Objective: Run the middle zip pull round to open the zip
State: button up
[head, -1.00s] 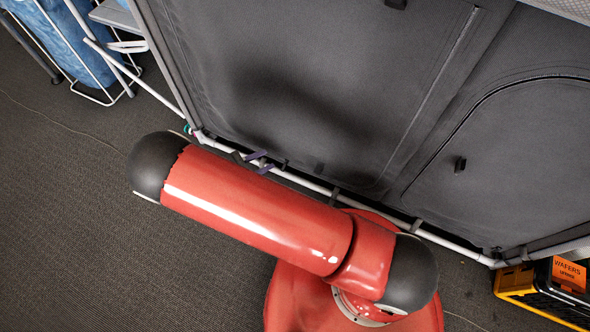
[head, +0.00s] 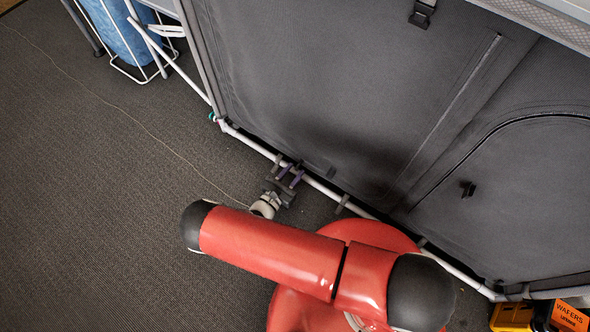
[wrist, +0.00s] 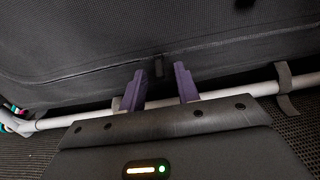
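A small dark zip pull (wrist: 158,67) shows in the wrist view, on the seam low on the grey fabric wall (wrist: 200,35). It is in line with the gap between my purple fingertips, and I cannot tell how far ahead of them it is. My gripper (wrist: 161,85) is open and empty, its fingers over the white bottom pole. In the head view my gripper (head: 291,176) is small, at the foot of the wall beside the pole. Another black pull (head: 468,189) hangs on the right panel, beneath its curved zip, and a black clip-like piece (head: 422,13) is higher up.
The white pole (head: 350,207) runs along the wall's foot, with dark straps round it. A white rack with a blue bag (head: 128,38) stands at top left. A crate with an orange wafers box (head: 570,317) is at lower right. The carpet at left is clear, apart from a thin cord.

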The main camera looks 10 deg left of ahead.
jog(key=shift+w+d, duration=0.25)
jog(key=shift+w, duration=0.3)
grip_shut()
